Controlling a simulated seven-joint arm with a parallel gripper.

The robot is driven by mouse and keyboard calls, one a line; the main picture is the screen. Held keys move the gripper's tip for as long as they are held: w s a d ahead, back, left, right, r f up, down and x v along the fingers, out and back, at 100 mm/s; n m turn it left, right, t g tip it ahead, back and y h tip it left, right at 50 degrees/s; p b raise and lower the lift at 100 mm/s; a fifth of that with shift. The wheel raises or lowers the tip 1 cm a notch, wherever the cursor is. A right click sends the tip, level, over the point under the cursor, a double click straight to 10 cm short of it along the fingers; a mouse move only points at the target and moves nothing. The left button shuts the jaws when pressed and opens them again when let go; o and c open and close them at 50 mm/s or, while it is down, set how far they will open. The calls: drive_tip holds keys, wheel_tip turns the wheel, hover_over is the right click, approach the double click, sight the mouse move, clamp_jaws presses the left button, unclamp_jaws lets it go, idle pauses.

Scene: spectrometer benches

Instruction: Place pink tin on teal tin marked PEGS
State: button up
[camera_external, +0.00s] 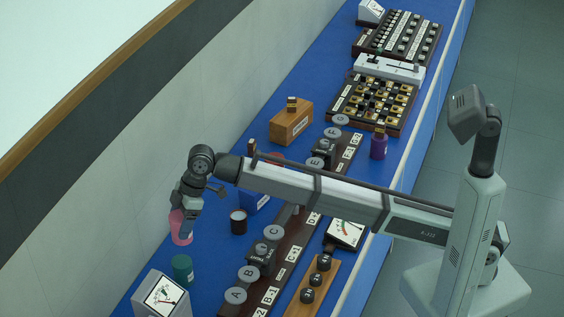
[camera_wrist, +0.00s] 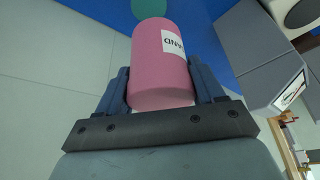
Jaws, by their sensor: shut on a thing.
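The pink tin (camera_external: 180,231) is held between the fingers of my gripper (camera_external: 184,207), above the blue bench. In the wrist view the pink tin (camera_wrist: 160,65) fills the space between the two blue-grey fingers (camera_wrist: 160,92); its white label is partly visible. The teal tin (camera_external: 183,268) stands on the bench, below and close to the pink tin in the external view. In the wrist view only part of the teal tin (camera_wrist: 150,9) shows beyond the pink tin's far end. No PEGS marking is readable on it.
A grey meter box (camera_external: 165,296) stands just in front of the teal tin. A dark tin (camera_external: 238,223) and a blue box (camera_external: 254,202) stand to the right. A dark rail with grey discs (camera_external: 235,296) runs along the bench. The wall (camera_external: 90,230) is close on the left.

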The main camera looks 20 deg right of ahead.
drive_tip(key=shift+w+a+r, duration=0.3)
drive_tip(key=shift+w+a, duration=0.2)
drive_tip(key=shift+a, duration=0.35)
drive_tip(key=shift+s+d+f+m, duration=0.1)
drive_tip(key=shift+d+f+m, duration=0.15)
drive_tip(key=shift+f+m, duration=0.05)
drive_tip(key=shift+f, duration=0.4)
hover_over(181, 262)
drive_tip(key=shift+f, duration=4.35)
drive_tip(key=shift+d+f, duration=0.1)
drive_tip(key=shift+f, duration=0.05)
drive_tip(key=o, duration=1.2)
drive_tip(key=v, duration=1.2)
